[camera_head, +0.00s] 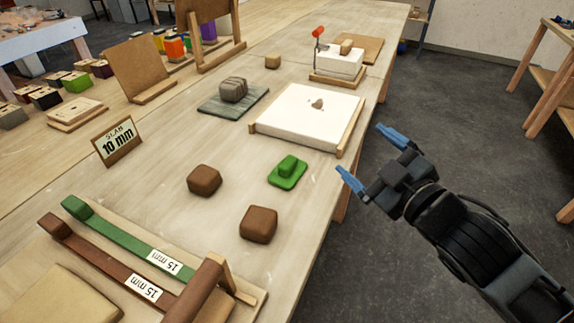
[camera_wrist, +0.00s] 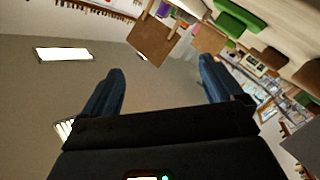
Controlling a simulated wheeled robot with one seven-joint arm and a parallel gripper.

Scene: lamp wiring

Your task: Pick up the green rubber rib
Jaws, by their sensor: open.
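A green piece (camera_head: 288,171), which looks like the green rubber rib, lies on the pale table near its right edge. It has a flat base with a raised, rounded block on top. My gripper (camera_head: 372,158) is open and empty, with its two blue fingers apart. It is to the right of the green piece, off the table's edge and not touching it. In the wrist view my gripper (camera_wrist: 161,68) has nothing between its fingers. A green shape (camera_wrist: 240,18) shows at the top of that tilted view, and I cannot tell if it is the same piece.
Two brown blocks (camera_head: 204,180) (camera_head: 258,224) sit left of and below the green piece. A white slab in a wooden frame (camera_head: 300,112) lies behind it. Green and brown 15 mm strips (camera_head: 120,240) are at the front left. A "10 mm" sign (camera_head: 117,143) stands at left.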

